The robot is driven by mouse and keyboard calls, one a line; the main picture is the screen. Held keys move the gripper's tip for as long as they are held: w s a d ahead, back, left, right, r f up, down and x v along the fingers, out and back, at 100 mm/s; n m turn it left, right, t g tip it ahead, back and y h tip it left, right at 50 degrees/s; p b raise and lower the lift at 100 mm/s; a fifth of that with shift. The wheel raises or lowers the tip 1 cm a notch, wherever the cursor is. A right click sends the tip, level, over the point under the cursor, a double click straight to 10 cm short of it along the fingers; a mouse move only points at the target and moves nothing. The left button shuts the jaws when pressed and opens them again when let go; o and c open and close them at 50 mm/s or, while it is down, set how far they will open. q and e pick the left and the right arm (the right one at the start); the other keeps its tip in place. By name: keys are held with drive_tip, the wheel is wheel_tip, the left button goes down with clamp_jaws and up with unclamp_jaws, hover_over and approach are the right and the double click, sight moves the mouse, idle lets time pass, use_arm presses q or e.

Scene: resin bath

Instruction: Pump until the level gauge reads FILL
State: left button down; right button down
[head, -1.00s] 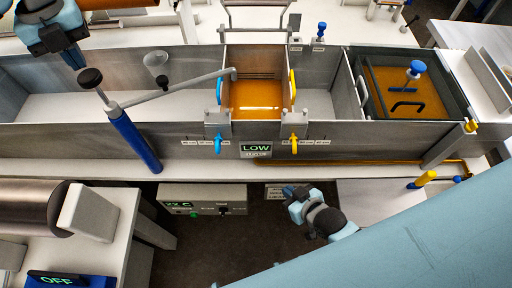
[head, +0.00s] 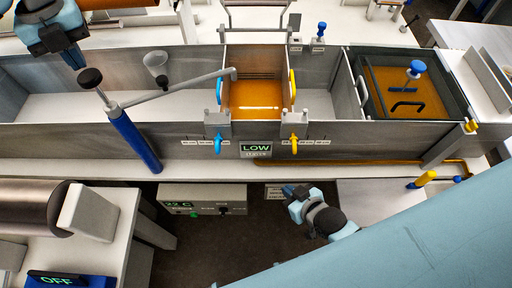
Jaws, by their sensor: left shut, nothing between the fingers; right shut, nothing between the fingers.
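The level gauge (head: 256,149) on the front of the bath reads LOW in green, with a smaller line under it too small to read. Amber resin (head: 256,93) lies in the middle compartment. A blue hand pump (head: 133,139) leans in front of the bath at left, with a dark knob (head: 90,78) on top and a grey spout pipe (head: 180,88) reaching to the middle compartment. My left gripper (head: 74,58) is at the upper left, above and left of the pump knob, not touching it. My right gripper (head: 291,192) is low in front of the bath, shut and empty.
A blue clamp (head: 218,143) and a yellow clamp (head: 293,144) sit on the bath's front wall. A framed tray (head: 409,93) of resin stands at right. A control box (head: 202,199) reads 22 C. A roller (head: 30,208) and white bench stand at lower left.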

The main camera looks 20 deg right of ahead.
sight(88, 75)
use_arm(q)
wheel_tip(88, 75, down, 8)
drive_tip(key=b, duration=0.6)
drive_tip(key=shift+r, duration=0.1)
drive_tip(key=shift+r+p, duration=0.35)
drive_tip(key=shift+r, duration=0.35)
wheel_tip(88, 75, up, 5)
drive_tip(key=shift+f+p, duration=0.1)
drive_tip(key=shift+p, duration=0.8)
drive_tip(key=shift+r, duration=0.3)
